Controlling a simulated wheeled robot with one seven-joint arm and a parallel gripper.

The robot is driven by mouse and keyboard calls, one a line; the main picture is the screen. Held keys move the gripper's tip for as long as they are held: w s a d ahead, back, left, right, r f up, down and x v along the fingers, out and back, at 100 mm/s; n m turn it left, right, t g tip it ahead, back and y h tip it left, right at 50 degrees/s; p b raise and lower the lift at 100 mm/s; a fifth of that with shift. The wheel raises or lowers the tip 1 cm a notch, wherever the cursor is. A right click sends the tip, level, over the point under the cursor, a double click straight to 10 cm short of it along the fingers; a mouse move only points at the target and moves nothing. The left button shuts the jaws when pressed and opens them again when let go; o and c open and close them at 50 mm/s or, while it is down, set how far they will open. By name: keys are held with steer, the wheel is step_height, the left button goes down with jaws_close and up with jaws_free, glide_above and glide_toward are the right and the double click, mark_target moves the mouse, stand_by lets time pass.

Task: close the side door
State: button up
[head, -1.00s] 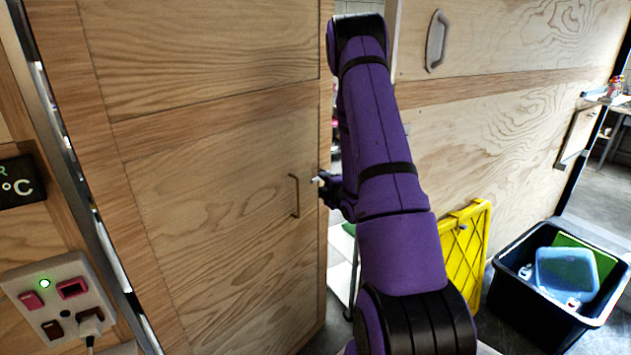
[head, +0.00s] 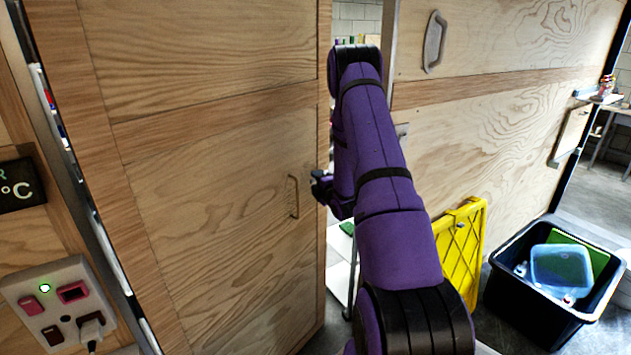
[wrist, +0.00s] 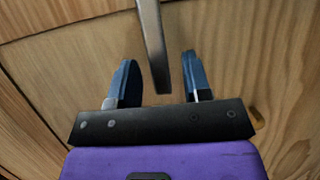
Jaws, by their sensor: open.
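The side door (head: 215,190) is a pale wooden panel standing ajar in the head view, with a gap along its right edge. A slim brass-coloured handle (head: 293,196) is mounted upright near that edge. My gripper (head: 318,180) is just right of the handle, at the door's edge, apart from the handle in the picture. In the wrist view my gripper (wrist: 160,78) is open, its two blue fingers spread in front of wood. A grey bar (wrist: 152,45) shows between the fingers; I cannot tell whether it is the handle or whether it touches them.
A wooden wall (head: 490,130) with a grey grab handle (head: 434,42) stands right of the gap. A yellow folded panel (head: 462,255) leans against it. A black crate (head: 530,300) holds a blue tub. A socket plate (head: 65,300) is at the lower left.

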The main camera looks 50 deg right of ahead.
steer(key=shift+w+d, duration=0.2)
steer(key=shift+w, duration=0.4)
jaws_close()
